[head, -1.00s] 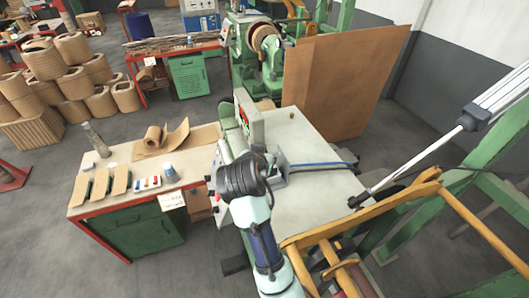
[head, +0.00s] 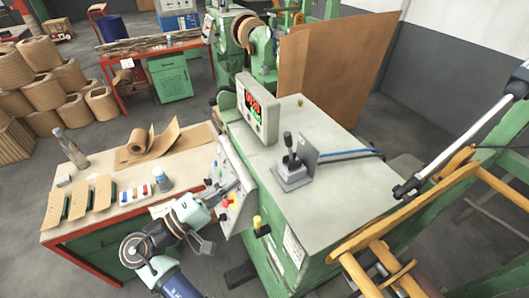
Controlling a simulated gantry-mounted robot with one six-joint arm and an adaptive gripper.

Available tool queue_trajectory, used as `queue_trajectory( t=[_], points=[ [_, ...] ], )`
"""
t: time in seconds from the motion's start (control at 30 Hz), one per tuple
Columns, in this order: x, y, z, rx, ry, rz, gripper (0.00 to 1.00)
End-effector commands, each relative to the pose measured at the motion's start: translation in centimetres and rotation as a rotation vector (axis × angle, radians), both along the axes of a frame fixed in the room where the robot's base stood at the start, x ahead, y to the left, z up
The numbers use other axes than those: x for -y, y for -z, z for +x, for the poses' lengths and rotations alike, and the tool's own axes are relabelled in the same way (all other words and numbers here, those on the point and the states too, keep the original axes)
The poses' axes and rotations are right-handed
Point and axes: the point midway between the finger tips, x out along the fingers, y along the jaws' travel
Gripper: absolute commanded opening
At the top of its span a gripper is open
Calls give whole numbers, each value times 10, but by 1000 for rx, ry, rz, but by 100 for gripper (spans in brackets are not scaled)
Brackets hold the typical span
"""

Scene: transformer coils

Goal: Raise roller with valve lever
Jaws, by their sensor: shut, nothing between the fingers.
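The valve lever (head: 288,146) is a black-knobbed stick standing upright on a small grey box on top of the green machine cabinet. A grey bracket plate stands just to its right, and blue and dark hoses run off to the right. My gripper (head: 236,190) is shut and empty, low to the left of the lever, in front of the button panel (head: 226,170) on the cabinet's side. Whether it touches the panel is unclear. The yellow-orange roller frame (head: 375,255) is at the lower right, with a pneumatic cylinder (head: 465,130) sloping down to it. The roller itself is hard to make out.
A yellow-topped handle (head: 258,222) sticks out from the cabinet's front. A workbench (head: 110,215) with cardboard, pads and bottles lies left.

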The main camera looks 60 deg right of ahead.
Motion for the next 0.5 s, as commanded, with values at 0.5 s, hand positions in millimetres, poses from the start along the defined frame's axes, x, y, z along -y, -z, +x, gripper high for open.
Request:
queue_trajectory(
  t=[0.5],
  points=[
    [72, -22, -36, 7, 3, 1, 0]
  ],
)
